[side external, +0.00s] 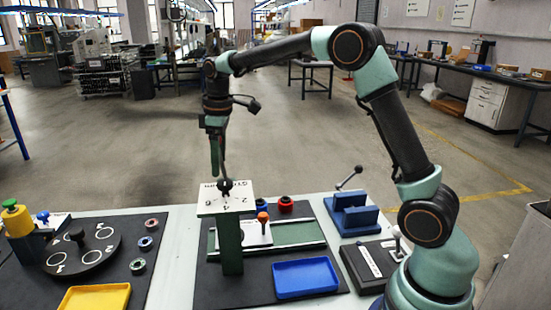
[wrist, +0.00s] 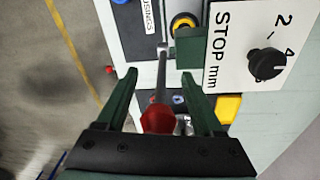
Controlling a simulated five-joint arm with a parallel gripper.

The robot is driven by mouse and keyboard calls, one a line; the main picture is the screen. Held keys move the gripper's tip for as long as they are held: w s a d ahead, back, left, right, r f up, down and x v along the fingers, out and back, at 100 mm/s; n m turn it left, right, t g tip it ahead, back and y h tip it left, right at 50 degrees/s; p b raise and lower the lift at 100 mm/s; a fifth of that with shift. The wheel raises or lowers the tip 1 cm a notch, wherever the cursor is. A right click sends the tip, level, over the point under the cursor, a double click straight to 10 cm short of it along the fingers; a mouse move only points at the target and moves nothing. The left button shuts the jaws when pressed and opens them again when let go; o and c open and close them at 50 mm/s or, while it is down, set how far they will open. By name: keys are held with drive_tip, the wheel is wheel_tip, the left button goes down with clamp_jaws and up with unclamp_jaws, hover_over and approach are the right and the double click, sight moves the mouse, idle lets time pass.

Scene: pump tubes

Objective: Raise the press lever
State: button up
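The press lever (wrist: 160,75) shows in the wrist view as a grey rod with a red knob (wrist: 158,119) at its near end. My gripper (wrist: 158,76) is open, with its two green fingers on either side of the rod and knob. Gaps show between the knob and both fingers, though the depth is hard to judge. In the side view my gripper (side external: 217,165) points down just above the press's white stop plate (side external: 238,203) on a green post (side external: 230,247). The red knob cannot be made out there. The stop plate also shows in the wrist view (wrist: 225,78).
A black dial (wrist: 266,64) sits on the stop plate, close to my right finger. Around the press are a blue tray (side external: 305,278), a blue vise-like block (side external: 352,221) and a black control box (side external: 372,262). A numbered black turntable (side external: 88,255) and yellow tray (side external: 95,298) are left.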

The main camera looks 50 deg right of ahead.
drive_tip(key=r, duration=0.4)
drive_tip(key=s+r, duration=0.1)
drive_tip(key=r, duration=0.7)
drive_tip(key=shift+s, duration=0.15)
drive_tip(key=shift+w+a+f+g, duration=0.15)
drive_tip(key=shift+w+a+g, duration=0.05)
drive_tip(key=shift+w+g, duration=0.3)
wheel_tip(320, 180, down, 12)
drive_tip(key=shift+w+d+r, duration=0.1)
drive_tip(key=shift+d, duration=0.05)
idle(0.3)
drive_tip(key=shift+c, duration=0.4)
drive_tip(key=c, duration=1)
clamp_jaws()
drive_tip(key=shift+w+d, duration=0.1)
drive_tip(key=shift+d, duration=0.05)
